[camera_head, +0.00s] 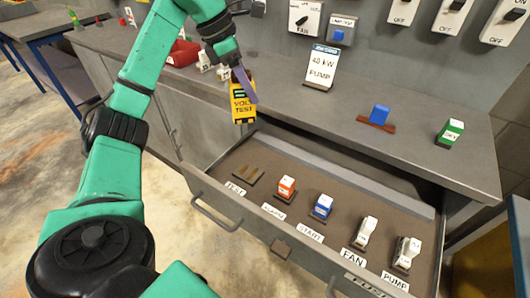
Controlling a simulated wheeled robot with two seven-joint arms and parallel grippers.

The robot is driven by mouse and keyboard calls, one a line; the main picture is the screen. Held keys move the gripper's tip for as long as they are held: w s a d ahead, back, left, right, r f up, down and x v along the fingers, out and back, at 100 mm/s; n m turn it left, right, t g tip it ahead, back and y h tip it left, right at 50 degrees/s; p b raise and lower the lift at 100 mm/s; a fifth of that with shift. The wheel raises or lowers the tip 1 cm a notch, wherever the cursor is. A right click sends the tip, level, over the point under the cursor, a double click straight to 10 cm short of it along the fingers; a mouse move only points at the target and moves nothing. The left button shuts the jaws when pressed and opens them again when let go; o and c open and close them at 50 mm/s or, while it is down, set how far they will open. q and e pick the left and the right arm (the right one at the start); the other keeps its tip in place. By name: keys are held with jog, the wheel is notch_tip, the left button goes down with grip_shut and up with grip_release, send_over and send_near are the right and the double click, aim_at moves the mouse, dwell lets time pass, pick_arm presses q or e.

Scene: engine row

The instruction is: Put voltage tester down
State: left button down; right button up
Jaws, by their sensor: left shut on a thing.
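The yellow and black voltage tester (242,107), marked VOLT TEST, hangs in my left gripper (243,85), whose fingers are shut on its top. It is near the counter's front edge, above the left end of the open drawer (232,203). In the drawer, a dark flat holder (248,176) lies bare behind the label TEST (235,188). I cannot tell how high the tester hangs above the drawer. My right gripper is not in view.
To its right in the drawer stand an orange-white block (286,187), a blue-white block (322,207) and white switch pieces (366,231).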

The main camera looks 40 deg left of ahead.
aim_at(246, 122)
pick_arm(q)
jog(key=f+b, duration=0.2)
jog(key=f, duration=0.1)
jog(key=shift+s+f, duration=0.3)
jog(key=shift+s, duration=0.05)
jog(key=f+b, duration=0.1)
jog(key=f, duration=0.1)
jog(key=s+f+b, duration=0.1)
jog(key=f, duration=0.2)
jog(key=shift+s+f, duration=0.1)
jog(key=shift+f, duration=0.1)
jog(key=f+b, duration=0.1)
jog(key=f, duration=0.2)
jog(key=f+b, duration=0.1)
jog(key=f, duration=0.6)
jog(key=shift+w+f+b, duration=0.1)
jog(key=shift+w+b, duration=0.2)
jog(key=shift+b, duration=0.1)
jog(key=shift+w, duration=0.1)
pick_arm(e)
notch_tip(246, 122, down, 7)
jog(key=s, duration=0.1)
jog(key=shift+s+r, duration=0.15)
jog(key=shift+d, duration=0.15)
pick_arm(q)
jog(key=shift+f, duration=0.2)
jog(key=shift+c, duration=1.6)
grip_release()
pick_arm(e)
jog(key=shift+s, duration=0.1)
